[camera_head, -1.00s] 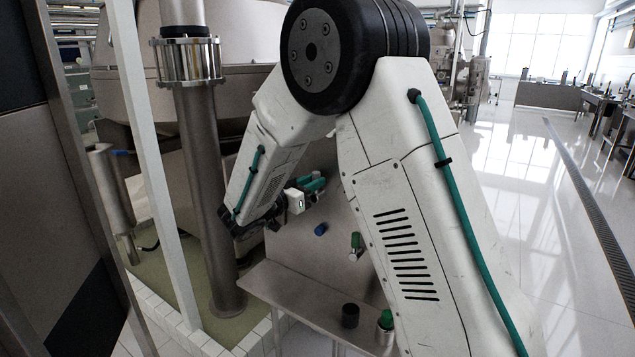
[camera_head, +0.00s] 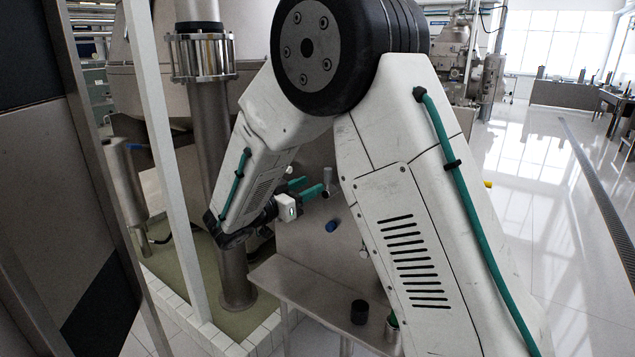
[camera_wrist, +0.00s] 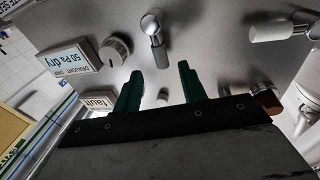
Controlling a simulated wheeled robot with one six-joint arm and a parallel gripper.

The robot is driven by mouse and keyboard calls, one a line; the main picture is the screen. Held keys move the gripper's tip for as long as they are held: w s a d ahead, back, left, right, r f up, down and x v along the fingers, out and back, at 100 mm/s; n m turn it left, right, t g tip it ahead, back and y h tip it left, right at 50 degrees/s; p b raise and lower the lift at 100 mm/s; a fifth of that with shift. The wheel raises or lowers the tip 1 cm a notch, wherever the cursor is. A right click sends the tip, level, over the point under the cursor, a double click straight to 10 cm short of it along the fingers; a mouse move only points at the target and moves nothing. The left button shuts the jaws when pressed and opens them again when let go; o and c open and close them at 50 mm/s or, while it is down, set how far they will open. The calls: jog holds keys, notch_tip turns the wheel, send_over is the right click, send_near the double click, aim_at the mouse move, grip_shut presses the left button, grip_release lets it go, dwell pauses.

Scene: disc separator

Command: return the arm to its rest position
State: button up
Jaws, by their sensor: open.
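My gripper (camera_head: 308,187) is in front of the grey panel, with its two green fingers pointing right in the head view. In the wrist view its fingers (camera_wrist: 160,88) stand apart with nothing held between them. They point at the panel face (camera_wrist: 203,50), and a gap to it seems to remain. My arm is bent, with the elbow high and the forearm sloping down to the left. It hides part of the panel in the head view.
The panel carries a ball-ended lever (camera_wrist: 153,30), a round knob (camera_wrist: 115,50), a "50 Pa dry" display (camera_wrist: 70,58) and a blue knob (camera_head: 331,226). A black cup (camera_head: 359,312) stands on the shelf (camera_head: 290,283) below. A steel column (camera_head: 208,130) rises left of my forearm. Open floor lies right.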

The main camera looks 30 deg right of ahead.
jog(key=shift+v, duration=1)
jog(key=s+d+f+n+g+y, duration=0.2)
jog(key=s+n+g+y, duration=0.15)
jog(key=s+n, duration=0.35)
jog(key=s+d+f+n+g+y, duration=0.1)
jog(key=s+f+n+g+y, duration=0.25)
jog(key=s, duration=0.65)
jog(key=s+a+r+n+t+y, duration=0.1)
jog(key=s+a+r+n+y, duration=0.1)
jog(key=s+y, duration=0.3)
jog(key=s+a+r+n+t+y, duration=0.2)
jog(key=s+r+y, duration=0.3)
jog(key=s, duration=0.8)
jog(key=shift+s+y, duration=0.4)
jog(key=shift+y, duration=0.1)
